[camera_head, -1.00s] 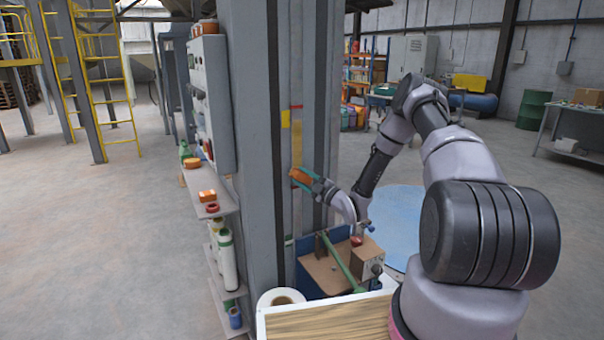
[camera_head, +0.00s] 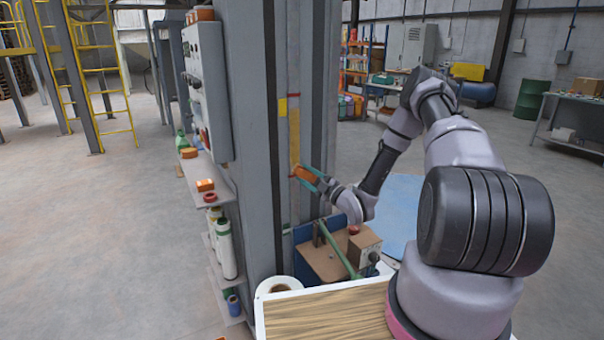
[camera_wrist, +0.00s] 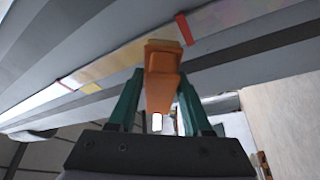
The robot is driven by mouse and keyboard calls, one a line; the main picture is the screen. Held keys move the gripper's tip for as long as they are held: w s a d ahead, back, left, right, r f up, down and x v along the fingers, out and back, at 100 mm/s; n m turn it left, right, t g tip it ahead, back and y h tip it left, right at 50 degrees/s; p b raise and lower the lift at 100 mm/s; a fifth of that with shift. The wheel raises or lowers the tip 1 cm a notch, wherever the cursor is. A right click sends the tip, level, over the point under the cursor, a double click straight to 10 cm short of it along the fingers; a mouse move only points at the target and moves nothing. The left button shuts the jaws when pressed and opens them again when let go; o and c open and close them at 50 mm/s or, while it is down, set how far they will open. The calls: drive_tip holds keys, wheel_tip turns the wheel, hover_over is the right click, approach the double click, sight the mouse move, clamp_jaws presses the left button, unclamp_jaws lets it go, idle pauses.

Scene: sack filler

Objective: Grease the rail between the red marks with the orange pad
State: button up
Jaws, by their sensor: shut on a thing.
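The orange pad (camera_head: 306,174) is held by my gripper (camera_head: 321,184), whose teal fingers are shut on it. The wrist view shows the pad (camera_wrist: 163,70) between the fingers, its tip over the rail (camera_wrist: 122,60); it looks to be against the rail, but contact is hard to tell. The rail (camera_head: 294,135) runs upright on the grey column, with an amber, glossy film above the pad. One red mark (camera_head: 294,95) crosses the rail well above the pad. Another red mark (camera_wrist: 184,28) is just beside the pad tip in the wrist view.
A yellow tag (camera_head: 283,107) sits beside the rail. A bench with a brown box (camera_head: 364,248) and green bar stands below my gripper. A shelf (camera_head: 218,185) with an orange block and bottles is left of the column.

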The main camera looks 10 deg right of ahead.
drive_tip(key=shift+s+d, duration=0.2)
drive_tip(key=shift+s, duration=0.5)
drive_tip(key=shift+s, duration=0.1)
drive_tip(key=shift+s+d, duration=0.25)
drive_tip(key=shift+s, duration=0.45)
drive_tip(key=shift+s+d, duration=0.2)
drive_tip(key=shift+s, duration=0.45)
wheel_tip(320, 180, up, 25)
hover_over(306, 176)
drive_tip(key=s+d, duration=0.1)
drive_tip(key=shift+w+a+f, duration=0.1)
drive_tip(key=shift+w+a, duration=0.15)
drive_tip(key=shift+w, duration=0.7)
drive_tip(key=shift+w+a+r, duration=0.1)
drive_tip(key=shift+w+a, duration=0.1)
drive_tip(key=shift+w, duration=0.7)
drive_tip(key=shift+w+a+f, duration=0.1)
drive_tip(key=shift+w+a, duration=0.15)
drive_tip(key=shift+w, duration=0.7)
drive_tip(key=shift+w+a, duration=0.3)
drive_tip(key=shift+w, duration=0.6)
